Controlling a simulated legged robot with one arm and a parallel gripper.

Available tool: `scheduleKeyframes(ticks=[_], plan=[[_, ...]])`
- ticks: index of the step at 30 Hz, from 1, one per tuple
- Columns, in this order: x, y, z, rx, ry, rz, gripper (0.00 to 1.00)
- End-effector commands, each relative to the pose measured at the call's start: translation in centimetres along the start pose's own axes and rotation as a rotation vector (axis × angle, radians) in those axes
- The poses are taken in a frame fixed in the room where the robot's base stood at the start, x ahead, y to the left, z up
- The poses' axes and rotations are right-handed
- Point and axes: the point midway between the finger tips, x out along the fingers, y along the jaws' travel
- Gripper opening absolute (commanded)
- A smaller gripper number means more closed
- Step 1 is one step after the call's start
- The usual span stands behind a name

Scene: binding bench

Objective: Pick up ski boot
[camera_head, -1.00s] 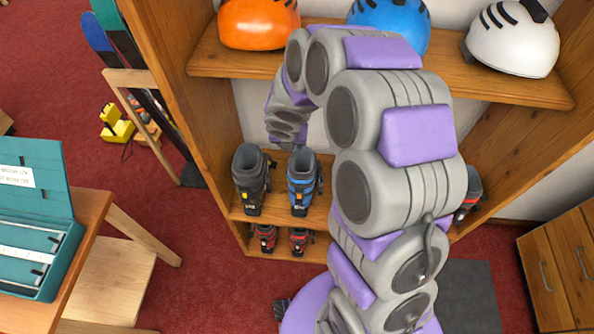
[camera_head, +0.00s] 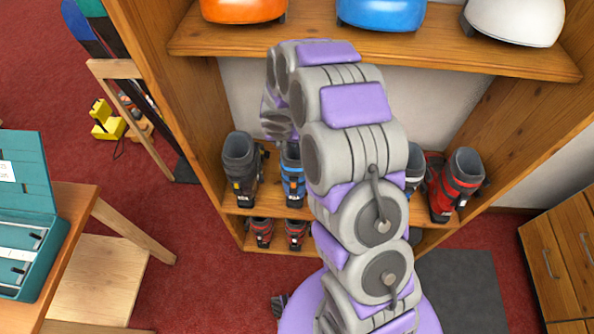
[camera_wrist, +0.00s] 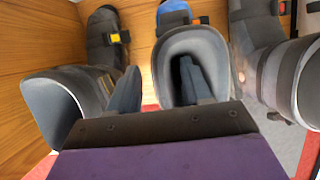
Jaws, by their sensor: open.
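Several ski boots stand on the lower shelf. In the head view, a black boot (camera_head: 240,170) is at left, a blue one (camera_head: 293,180) beside it is partly hidden by my arm, and a red one (camera_head: 452,185) is at right. In the wrist view, the blue boot's grey cuff (camera_wrist: 206,40) is in the middle, between the black boot (camera_wrist: 106,45) with a yellow buckle and a grey boot (camera_wrist: 262,45). My gripper (camera_wrist: 158,70) is open. Its right finger overlaps the blue boot's cuff opening; its left finger is near the black boot's cuff. I cannot tell whether either touches.
Smaller red boots (camera_head: 261,232) stand on the bottom shelf. Orange (camera_head: 243,8), blue and white helmets sit on the upper shelf (camera_head: 430,55) above my arm. The cabinet's wooden side wall (camera_wrist: 35,45) is close on the left. A bench with a teal case (camera_head: 40,250) is at left.

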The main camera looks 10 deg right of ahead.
Motion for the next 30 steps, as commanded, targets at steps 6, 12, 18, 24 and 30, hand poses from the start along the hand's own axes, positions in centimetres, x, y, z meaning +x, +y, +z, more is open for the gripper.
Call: scheduleKeyframes(ticks=[6,12,18,24,30], plan=[[3.1,0.3,-0.3,-0.003,0.003,-0.002,0.49],[3.0,0.3,-0.2,-0.003,0.002,-0.001,0.49],[3.0,0.1,-0.2,-0.002,0.002,0.000,0.33],[3.0,0.2,-0.2,-0.003,0.002,-0.001,0.14],[3.0,0.3,-0.3,-0.003,0.002,-0.001,0.00]])
